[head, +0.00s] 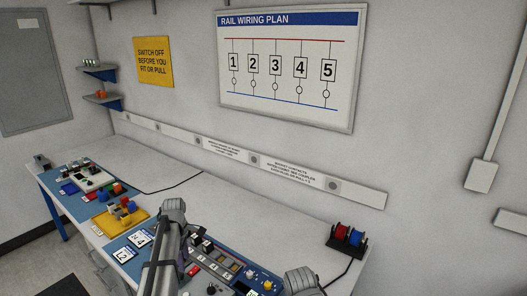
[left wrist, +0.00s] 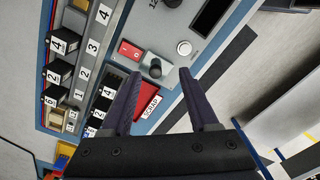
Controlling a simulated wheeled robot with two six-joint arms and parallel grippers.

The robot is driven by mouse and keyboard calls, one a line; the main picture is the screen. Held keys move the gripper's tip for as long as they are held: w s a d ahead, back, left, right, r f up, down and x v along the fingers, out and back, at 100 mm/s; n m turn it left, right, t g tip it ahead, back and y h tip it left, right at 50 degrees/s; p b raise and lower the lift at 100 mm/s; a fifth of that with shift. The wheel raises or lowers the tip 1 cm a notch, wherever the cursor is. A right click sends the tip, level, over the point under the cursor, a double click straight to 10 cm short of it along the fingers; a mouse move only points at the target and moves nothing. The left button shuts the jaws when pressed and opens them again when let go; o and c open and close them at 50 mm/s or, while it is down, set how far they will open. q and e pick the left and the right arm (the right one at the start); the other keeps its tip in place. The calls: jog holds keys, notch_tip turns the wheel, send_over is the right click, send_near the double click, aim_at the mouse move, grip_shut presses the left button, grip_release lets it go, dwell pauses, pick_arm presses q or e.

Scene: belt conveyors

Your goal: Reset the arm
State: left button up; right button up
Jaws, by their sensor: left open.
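My left arm (head: 165,252) rises from the bottom of the head view in front of the bench; its gripper cannot be made out there. In the left wrist view my left gripper (left wrist: 160,74) is open, with two dark fingers apart and nothing between them. Behind the fingers are a red switch (left wrist: 130,50), a black knob (left wrist: 155,69) and a red area with a "SCRAP" label (left wrist: 151,106). A grey part of my right arm (head: 301,281) shows at the bottom edge of the head view; its gripper is out of the picture.
A numbered rail panel (head: 215,262) lies on the bench by my left arm. Black numbered modules (left wrist: 64,40) stand on it in the left wrist view. A yellow tray (head: 119,219) is further left, and a rack of red and blue spools (head: 347,236) is at right. The rear bench is mostly clear.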

pick_arm(q)
jog(key=s+d+m, duration=1.1)
jog(key=d, duration=0.3)
jog(key=s+d+m+y, duration=0.1)
jog(key=s+d+m, duration=1.1)
jog(key=d, duration=0.2)
jog(key=shift+s+d, duration=0.3)
